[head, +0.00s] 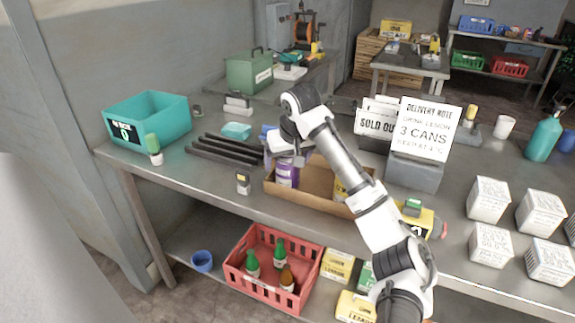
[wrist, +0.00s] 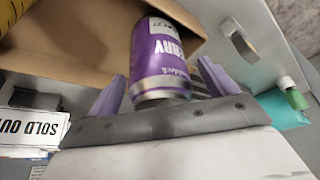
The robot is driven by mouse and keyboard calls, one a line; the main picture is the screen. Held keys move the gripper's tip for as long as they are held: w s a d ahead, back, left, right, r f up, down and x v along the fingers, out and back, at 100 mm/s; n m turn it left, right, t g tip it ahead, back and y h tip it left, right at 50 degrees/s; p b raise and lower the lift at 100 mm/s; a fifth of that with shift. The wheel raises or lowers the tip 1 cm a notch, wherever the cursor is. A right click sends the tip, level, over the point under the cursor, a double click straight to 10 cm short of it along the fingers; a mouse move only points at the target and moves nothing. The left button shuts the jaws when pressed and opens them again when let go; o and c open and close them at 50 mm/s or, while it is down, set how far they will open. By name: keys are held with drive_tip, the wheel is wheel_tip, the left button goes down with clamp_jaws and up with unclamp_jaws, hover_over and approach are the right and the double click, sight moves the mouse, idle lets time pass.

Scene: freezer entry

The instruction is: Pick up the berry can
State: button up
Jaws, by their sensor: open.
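The berry can (head: 287,173) is purple with a white label and stands at the left end of an open cardboard box on the metal table. In the wrist view the berry can (wrist: 160,58) fills the upper middle, with "RRY" readable on its side. My gripper (head: 284,154) is at the can's top in the head view and hides part of it. In the wrist view my gripper (wrist: 160,84) is open, with one purple finger on each side of the can. I cannot tell whether either finger touches it.
The cardboard box (head: 307,200) also holds a yellow can (head: 340,189), partly hidden by my arm. Dark bars (head: 222,152) lie left of the box. A small dark, yellow-topped item (head: 243,183) stands in front. A "SOLD OUT" sign (head: 376,122) stands behind to the right.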

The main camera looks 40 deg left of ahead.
drive_tip(key=shift+w+a+f, duration=0.15)
drive_tip(key=shift+a+f, duration=0.05)
drive_tip(key=shift+f, duration=0.4)
drive_tip(key=c, duration=1.3)
drive_tip(key=shift+r, duration=0.1)
